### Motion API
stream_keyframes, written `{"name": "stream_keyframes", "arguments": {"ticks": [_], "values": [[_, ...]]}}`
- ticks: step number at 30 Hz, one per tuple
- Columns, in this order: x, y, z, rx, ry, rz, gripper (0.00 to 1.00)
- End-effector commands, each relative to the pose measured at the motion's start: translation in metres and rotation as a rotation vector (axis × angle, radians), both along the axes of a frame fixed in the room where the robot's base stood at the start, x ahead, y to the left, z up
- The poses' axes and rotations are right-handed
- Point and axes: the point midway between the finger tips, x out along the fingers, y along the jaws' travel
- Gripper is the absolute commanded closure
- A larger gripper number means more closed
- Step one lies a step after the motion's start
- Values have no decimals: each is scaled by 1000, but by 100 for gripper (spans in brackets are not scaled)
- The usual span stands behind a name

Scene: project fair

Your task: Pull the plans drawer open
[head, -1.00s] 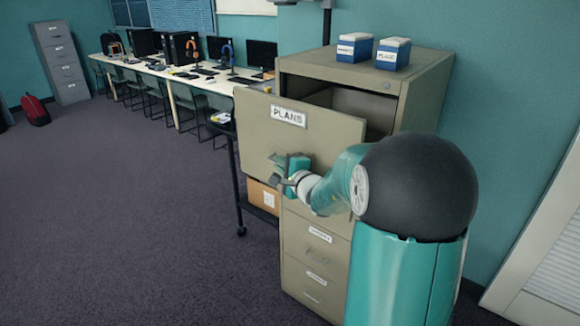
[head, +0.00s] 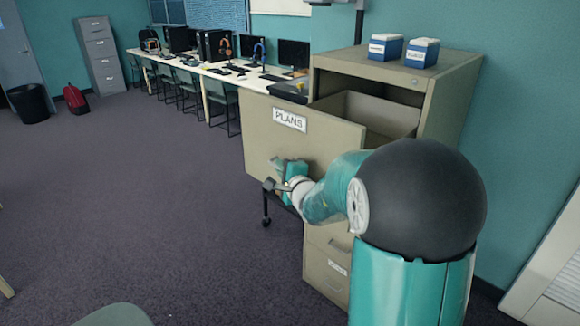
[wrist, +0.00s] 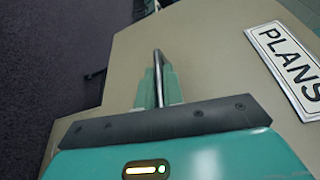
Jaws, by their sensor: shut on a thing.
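The plans drawer (head: 262,150) is the top drawer of a beige filing cabinet (head: 455,95) and bears a PLANS label (head: 290,120). It stands well out from the cabinet, and its inside shows empty as far as I can see. My gripper (head: 283,172) is at the drawer front, below the label, shut on the drawer's handle. In the wrist view the metal handle (wrist: 159,75) runs between the teal fingers of my gripper (wrist: 158,88), with the PLANS label to the right. My arm hides part of the drawer front and the cabinet below.
Two small blue-and-white boxes, one on the left (head: 385,47) and one on the right (head: 421,53), stand on the cabinet top. Lower drawers (head: 328,265) are shut. A long desk (head: 225,85) with computers and chairs runs along the back wall.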

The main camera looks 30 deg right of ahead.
Motion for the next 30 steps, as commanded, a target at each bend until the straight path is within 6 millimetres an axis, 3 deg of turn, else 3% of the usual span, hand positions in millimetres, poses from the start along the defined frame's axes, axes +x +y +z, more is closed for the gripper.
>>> {"name": "stream_keyframes", "arguments": {"ticks": [12, 24, 25, 28, 30], "values": [[-12, 36, 0, 1, 0, -2, 100], [-14, 39, 0, 1, 0, -3, 100], [-14, 39, 0, 1, -1, -2, 89], [-14, 40, 0, 1, -1, -2, 69], [-14, 40, 0, 1, -1, -1, 69]]}}
